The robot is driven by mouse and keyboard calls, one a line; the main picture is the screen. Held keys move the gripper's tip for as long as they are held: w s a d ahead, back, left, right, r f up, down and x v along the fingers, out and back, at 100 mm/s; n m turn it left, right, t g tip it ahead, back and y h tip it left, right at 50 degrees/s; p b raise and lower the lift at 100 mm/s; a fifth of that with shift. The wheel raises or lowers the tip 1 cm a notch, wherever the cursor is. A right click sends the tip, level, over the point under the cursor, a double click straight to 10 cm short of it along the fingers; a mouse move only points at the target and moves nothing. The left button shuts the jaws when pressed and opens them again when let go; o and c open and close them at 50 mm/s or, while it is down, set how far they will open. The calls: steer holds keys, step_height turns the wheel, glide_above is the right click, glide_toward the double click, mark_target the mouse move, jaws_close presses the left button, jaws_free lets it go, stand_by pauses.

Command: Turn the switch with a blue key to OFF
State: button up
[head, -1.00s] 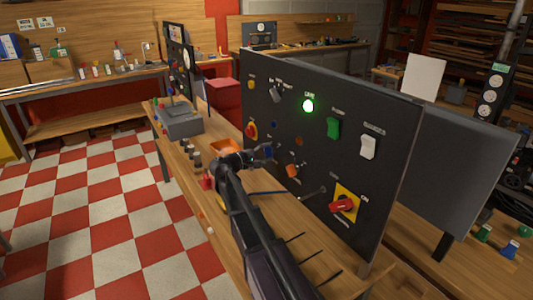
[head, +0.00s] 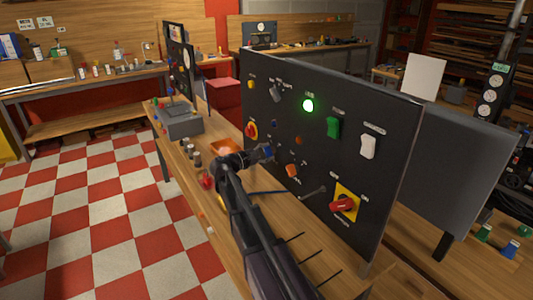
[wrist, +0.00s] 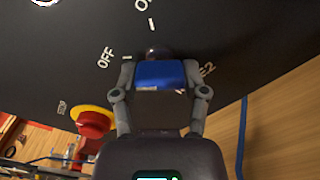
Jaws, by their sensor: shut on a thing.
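The blue key (wrist: 160,74) sits on the dark panel (wrist: 225,40). My gripper (wrist: 160,82) is shut on it, one finger on each side. In the wrist view, an OFF label (wrist: 105,58) with a white tick is left of the key, and a partly cut-off label starting with O (wrist: 143,5) is above it. Which mark the key points to is unclear. In the head view, my gripper (head: 265,152) is at the lower left of the panel (head: 300,140) and mostly hides the key.
A red-and-yellow knob (wrist: 95,120) is close on the left in the wrist view. A green lamp (head: 308,105) is lit above.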

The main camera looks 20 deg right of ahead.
steer(key=o, duration=1.2)
steer(key=shift+d, duration=0.1)
steer(key=shift+c, duration=0.2)
steer(key=s+a, duration=0.2)
steer(key=a, duration=1)
steer(key=shift+s, duration=0.15)
